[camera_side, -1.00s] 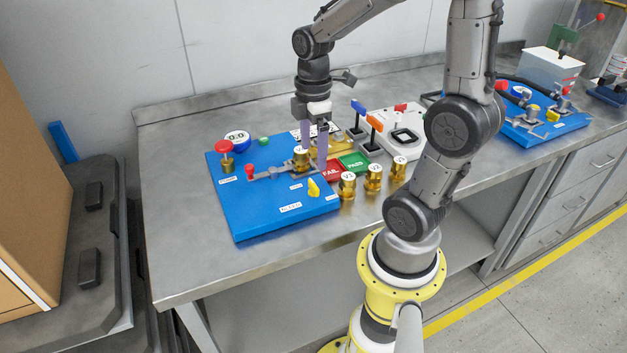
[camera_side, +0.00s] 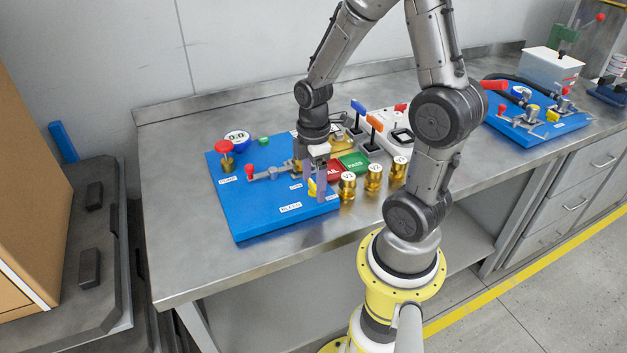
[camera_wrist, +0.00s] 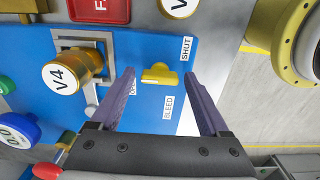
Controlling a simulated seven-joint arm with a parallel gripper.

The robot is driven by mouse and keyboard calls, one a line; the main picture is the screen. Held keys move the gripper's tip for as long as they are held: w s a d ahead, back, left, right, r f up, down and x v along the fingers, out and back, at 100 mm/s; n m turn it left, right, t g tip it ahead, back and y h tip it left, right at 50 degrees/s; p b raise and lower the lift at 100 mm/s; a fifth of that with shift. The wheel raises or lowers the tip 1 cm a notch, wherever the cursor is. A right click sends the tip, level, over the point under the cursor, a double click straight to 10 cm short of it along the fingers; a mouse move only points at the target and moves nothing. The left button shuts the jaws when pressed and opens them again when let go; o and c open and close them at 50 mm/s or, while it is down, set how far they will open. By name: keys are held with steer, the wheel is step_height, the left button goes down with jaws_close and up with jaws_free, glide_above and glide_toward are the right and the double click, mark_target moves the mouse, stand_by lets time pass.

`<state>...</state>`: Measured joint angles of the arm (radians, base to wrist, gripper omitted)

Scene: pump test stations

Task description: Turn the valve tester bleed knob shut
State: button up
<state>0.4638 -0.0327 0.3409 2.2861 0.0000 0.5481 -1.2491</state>
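The yellow bleed knob (camera_wrist: 160,74) is on the blue valve tester board (camera_side: 250,215), near the BLEED label (camera_wrist: 168,107). A SHUT label (camera_wrist: 186,48) is to its upper right in the wrist view, and a partly hidden label is at its left. The knob's bar lies roughly left-right there; I cannot tell its exact setting. My gripper (camera_wrist: 160,76) is open, with one fingertip on each side of the knob and gaps showing. In the side view my gripper (camera_side: 316,188) hides most of the knob (camera_side: 312,186). I cannot tell how far down the fingers reach.
A brass valve marked V4 (camera_wrist: 75,73) sits in the tester's clamp beside the knob. Brass valves (camera_side: 373,178) stand right of the board, near the red FAIL and green PASS (camera_side: 354,162) pads. A red-topped pump knob (camera_side: 224,147) is at the board's left. The board's front is clear.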

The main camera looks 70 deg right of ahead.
steer(key=c, duration=1.1)
steer(key=shift+m, duration=0.3)
steer(key=m, duration=0.3)
steer(key=shift+m, duration=0.3)
steer(key=m, duration=0.4)
steer(key=shift+r+m, duration=0.1)
steer(key=shift+m, duration=0.2)
steer(key=m, duration=0.4)
steer(key=shift+m, duration=0.3)
steer(key=shift+w+m, duration=0.1)
steer(key=shift+m, duration=2.1)
steer(key=o, duration=1.3)
